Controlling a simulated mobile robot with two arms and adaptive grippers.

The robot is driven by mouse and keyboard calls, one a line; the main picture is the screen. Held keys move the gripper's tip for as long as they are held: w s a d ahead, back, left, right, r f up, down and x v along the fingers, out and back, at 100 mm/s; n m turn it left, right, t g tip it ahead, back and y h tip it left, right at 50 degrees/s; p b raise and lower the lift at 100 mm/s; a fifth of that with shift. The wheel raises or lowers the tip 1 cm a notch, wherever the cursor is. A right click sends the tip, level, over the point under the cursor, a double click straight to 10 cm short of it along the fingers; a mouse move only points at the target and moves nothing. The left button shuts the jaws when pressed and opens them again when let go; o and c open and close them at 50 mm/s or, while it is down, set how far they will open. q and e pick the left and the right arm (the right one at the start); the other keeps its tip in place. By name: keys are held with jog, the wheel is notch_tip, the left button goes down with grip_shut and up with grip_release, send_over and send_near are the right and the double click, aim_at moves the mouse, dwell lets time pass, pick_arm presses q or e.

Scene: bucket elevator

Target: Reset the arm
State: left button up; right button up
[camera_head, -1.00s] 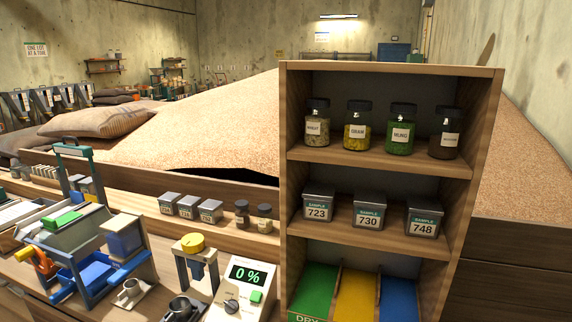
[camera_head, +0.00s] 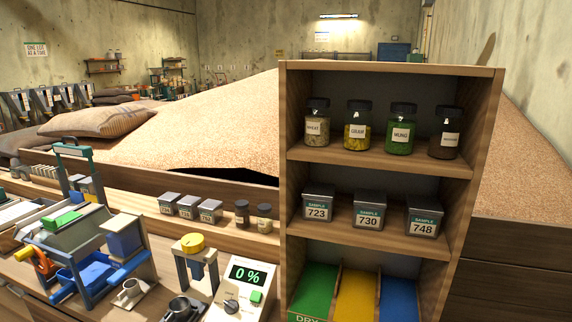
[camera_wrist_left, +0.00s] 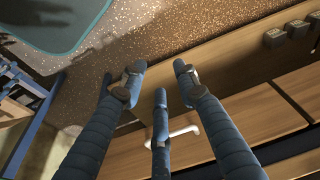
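My left gripper (camera_wrist_left: 158,85) shows in the left wrist view with its blue-grey fingers spread apart and nothing between them. It hangs in front of a wooden drawer front with a pale handle (camera_wrist_left: 172,136); I cannot tell the distance. Neither of my arms shows in the head view. My right gripper is in no frame.
A wooden shelf (camera_head: 291,170) stands close at the right, with labelled jars, sample tins and coloured bins. A moisture meter (camera_head: 238,288) reading 0 %, a yellow-topped device (camera_head: 192,243) and a blue-framed apparatus (camera_head: 92,270) crowd the bench. A grain heap (camera_head: 230,125) lies behind.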

pick_arm(q)
jog(key=s+f, duration=0.3)
jog(key=f, duration=0.6)
jog(key=s+f, duration=0.3)
jog(key=f, duration=0.5)
jog(key=s+a+f+g, duration=0.1)
jog(key=s+a+f, duration=0.2)
jog(key=s+f, duration=0.8)
jog(key=s, duration=0.3)
jog(key=shift+s+a+g, duration=0.15)
jog(key=shift+s+g, duration=0.05)
jog(key=shift+g, duration=0.2)
